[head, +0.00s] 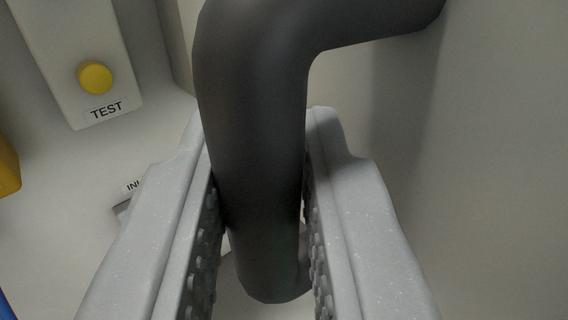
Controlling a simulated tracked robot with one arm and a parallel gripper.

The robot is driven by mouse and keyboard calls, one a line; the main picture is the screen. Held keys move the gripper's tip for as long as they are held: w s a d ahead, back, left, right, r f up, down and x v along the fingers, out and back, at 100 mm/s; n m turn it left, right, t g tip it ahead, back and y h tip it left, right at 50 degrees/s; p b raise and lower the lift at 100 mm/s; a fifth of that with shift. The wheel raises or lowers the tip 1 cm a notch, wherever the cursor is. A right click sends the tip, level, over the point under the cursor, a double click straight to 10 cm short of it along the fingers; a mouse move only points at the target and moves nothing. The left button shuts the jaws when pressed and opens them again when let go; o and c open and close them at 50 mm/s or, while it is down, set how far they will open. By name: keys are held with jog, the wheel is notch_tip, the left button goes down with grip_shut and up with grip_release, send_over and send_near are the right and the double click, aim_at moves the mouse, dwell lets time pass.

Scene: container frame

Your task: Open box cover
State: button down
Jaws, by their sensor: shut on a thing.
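A thick dark grey bent handle (255,130) fills the middle of the head view. It runs down between the fingers and bends at the top toward the upper right, where it meets a pale surface. My gripper (262,200) has its two light grey, studded fingers closed on the handle, one on each side. The handle's lower end shows just below the grip. The pale panel (480,200) on the right may be the box cover; its edges and hinge are out of view.
A white box with a yellow button (95,78) and a TEST label (107,109) is at the upper left. A partly hidden label (132,186) lies behind the left finger. A yellow part (8,165) and a blue part (4,305) show at the left edge.

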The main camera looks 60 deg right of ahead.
jog(key=c, duration=1.4)
grip_release()
jog(key=shift+r, duration=0.1)
jog(key=shift+w+a, duration=0.1)
jog(key=shift+a, duration=0.1)
jog(key=b+v, duration=0.3)
jog(key=v, duration=1)
jog(key=shift+s+a, duration=0.2)
jog(key=shift+s, duration=0.1)
jog(key=shift+b, duration=0.3)
